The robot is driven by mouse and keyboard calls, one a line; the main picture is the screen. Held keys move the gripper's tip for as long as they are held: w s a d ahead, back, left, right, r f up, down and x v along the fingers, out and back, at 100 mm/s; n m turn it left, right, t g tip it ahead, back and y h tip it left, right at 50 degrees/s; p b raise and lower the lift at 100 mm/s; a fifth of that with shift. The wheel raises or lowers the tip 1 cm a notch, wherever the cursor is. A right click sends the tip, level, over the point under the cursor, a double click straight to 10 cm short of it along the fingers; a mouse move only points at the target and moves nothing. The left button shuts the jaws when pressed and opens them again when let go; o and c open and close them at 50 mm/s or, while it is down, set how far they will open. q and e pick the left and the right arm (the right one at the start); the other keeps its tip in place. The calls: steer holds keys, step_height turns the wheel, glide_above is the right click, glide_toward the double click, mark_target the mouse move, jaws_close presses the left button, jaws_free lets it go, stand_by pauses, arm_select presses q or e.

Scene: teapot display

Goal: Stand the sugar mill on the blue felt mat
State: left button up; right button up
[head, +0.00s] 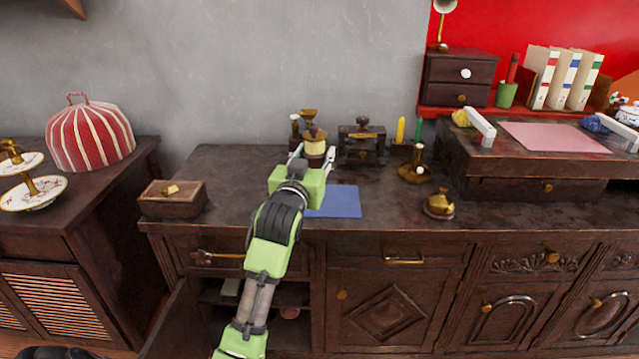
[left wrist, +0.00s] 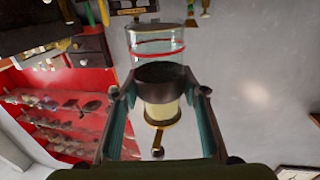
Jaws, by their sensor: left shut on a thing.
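The sugar mill (head: 315,147) has a cream body with dark and brass parts on top. My left gripper (head: 314,158) is shut on it, above or behind the far left part of the blue felt mat (head: 338,203). In the left wrist view the mill (left wrist: 162,112) sits between the fingers (left wrist: 160,92), its dark collar in their grasp. A clear glass part with a red line lines up with the collar; I cannot tell if it belongs to the mill. The gripper hides the mill's lower end in the head view. My right gripper is not in view.
A wooden box (head: 172,198) is left on the dark cabinet top. A dark grinder-like device (head: 361,142) stands behind the mat. A brass stand (head: 416,168) and a brass-domed piece (head: 438,206) are to the right. The mat's visible part is bare.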

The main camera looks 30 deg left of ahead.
arm_select(q)
steer(key=shift+w+a+f+b, duration=0.45)
steer(key=shift+w+f, duration=0.45)
steer(key=shift+f, duration=0.6)
steer(key=shift+w+a+f+b, duration=0.3)
steer(key=shift+w+f+b, duration=0.45)
steer(key=shift+f, duration=0.8)
steer(key=shift+w+a+f+b, duration=0.35)
steer(key=shift+w+f, duration=0.65)
steer(key=shift+f, duration=0.5)
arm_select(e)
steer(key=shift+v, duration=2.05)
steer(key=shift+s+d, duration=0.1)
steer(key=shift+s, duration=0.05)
arm_select(q)
steer(key=shift+f, duration=0.15)
steer(key=o, duration=1.4)
